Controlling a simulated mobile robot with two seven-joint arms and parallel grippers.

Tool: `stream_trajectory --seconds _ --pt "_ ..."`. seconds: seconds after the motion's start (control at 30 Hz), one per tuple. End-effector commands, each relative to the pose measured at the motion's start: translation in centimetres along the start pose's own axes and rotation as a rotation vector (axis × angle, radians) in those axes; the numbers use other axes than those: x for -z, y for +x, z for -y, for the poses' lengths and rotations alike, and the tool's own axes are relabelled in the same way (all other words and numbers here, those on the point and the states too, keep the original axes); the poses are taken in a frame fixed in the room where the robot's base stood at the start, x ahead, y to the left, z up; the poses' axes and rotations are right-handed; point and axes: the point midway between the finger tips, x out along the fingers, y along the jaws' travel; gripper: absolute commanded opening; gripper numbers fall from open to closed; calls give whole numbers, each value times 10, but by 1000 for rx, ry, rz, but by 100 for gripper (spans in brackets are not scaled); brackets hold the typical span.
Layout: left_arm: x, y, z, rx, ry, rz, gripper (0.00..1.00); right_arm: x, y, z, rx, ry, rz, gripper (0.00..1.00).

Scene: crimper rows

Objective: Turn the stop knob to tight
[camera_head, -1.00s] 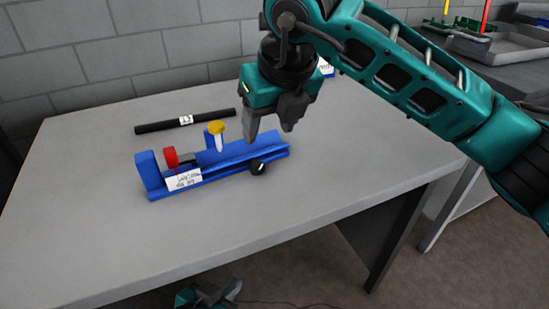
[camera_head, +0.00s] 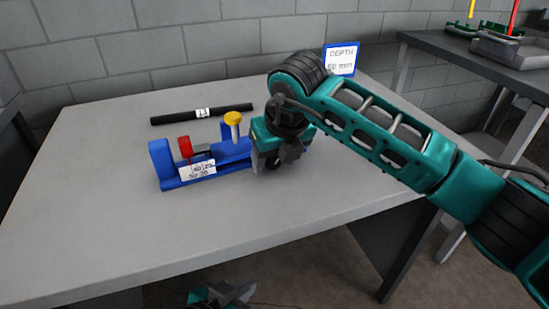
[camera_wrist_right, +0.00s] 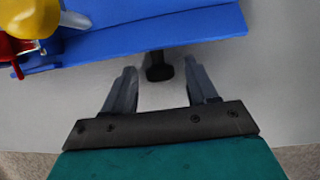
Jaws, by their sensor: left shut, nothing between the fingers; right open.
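A blue fixture (camera_head: 167,170) lies on the grey table with a red knob (camera_head: 185,147), a yellow-topped post (camera_head: 233,118) and a white label (camera_head: 197,170). A small black knob (camera_wrist_right: 159,68) sticks out of its front edge in the right wrist view; which knob is the stop knob is not marked. My right gripper (camera_wrist_right: 162,88) is open, its fingers pointing at the fixture, one either side of the black knob with gaps. In the head view my right gripper (camera_head: 276,162) covers the fixture's right end. My left gripper (camera_head: 228,292) is shut and empty, low below the table's front edge.
A black rod (camera_head: 202,114) with a white tag lies behind the fixture. A sign reading "DEPTH", apparently 60 mm (camera_head: 341,60), stands at the back. Another table (camera_head: 440,45) with trays is at the right. The front table area is clear.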

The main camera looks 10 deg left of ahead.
Motion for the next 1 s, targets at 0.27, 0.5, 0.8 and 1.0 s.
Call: stream_trajectory --seconds 0.27,0.5,0.8,1.0 --pt "1 0 0 0 -2 -2 0 0 0 0 0 0 0 54" --pt "1 1 0 2 -2 -5 0 0 0 0 0 -1 0 31" --pt "1 1 2 5 -2 -5 0 0 0 0 0 -1 0 3" --pt "0 1 2 6 -1 -4 0 0 1 3 -71 32 0 3"
